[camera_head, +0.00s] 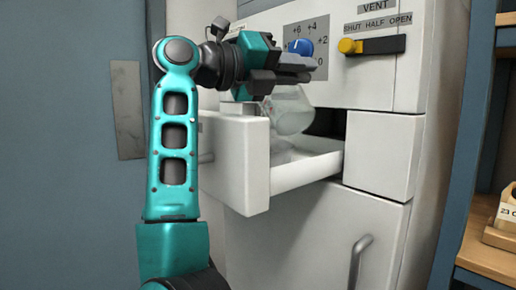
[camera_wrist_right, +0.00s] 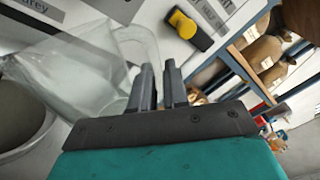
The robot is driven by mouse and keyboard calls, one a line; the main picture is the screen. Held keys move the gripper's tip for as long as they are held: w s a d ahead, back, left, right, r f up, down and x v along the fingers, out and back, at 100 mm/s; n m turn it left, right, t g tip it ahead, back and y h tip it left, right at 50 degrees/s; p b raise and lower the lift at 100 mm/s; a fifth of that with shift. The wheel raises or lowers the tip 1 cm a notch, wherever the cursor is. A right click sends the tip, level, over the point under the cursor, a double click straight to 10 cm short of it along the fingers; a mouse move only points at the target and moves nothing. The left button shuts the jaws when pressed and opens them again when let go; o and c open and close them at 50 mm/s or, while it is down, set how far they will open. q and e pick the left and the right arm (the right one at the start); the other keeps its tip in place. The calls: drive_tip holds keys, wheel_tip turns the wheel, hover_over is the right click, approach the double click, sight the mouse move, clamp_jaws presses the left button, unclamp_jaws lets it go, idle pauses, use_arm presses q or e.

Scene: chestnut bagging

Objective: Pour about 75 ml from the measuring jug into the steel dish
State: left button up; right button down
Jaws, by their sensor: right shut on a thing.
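My right gripper (camera_head: 290,72) is shut on the handle of the clear measuring jug (camera_head: 290,112) and holds it above the open drawer. The jug looks tilted in the head view. In the right wrist view the jug (camera_wrist_right: 85,75) lies left of the fingers (camera_wrist_right: 160,82), with its clear handle beside them. I cannot make out the liquid level. A round grey rim at the lower left of the right wrist view appears to be the steel dish (camera_wrist_right: 22,122), just below the jug. In the head view the dish cannot be told apart inside the drawer. My left gripper is out of view.
The white drawer (camera_head: 247,160) stands pulled out of the white cabinet (camera_head: 330,215). Above it are a blue dial (camera_head: 301,47) and a yellow-and-black vent lever (camera_head: 372,45), close to my gripper. A blue-framed wooden shelf (camera_head: 485,245) is at the right.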

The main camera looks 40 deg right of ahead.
drive_tip(key=m, duration=0.1)
drive_tip(key=s+m+b, duration=0.1)
drive_tip(key=s+f+m+b, duration=0.1)
drive_tip(key=shift+s+a+m, duration=0.25)
drive_tip(key=shift+m, duration=0.15)
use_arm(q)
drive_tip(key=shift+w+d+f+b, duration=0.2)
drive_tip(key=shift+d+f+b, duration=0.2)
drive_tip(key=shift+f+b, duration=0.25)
use_arm(e)
drive_tip(key=shift+s+a+r+m, duration=0.1)
drive_tip(key=shift+s+r+m, duration=0.1)
drive_tip(key=shift+s+m, duration=0.6)
drive_tip(key=shift+w, duration=0.1)
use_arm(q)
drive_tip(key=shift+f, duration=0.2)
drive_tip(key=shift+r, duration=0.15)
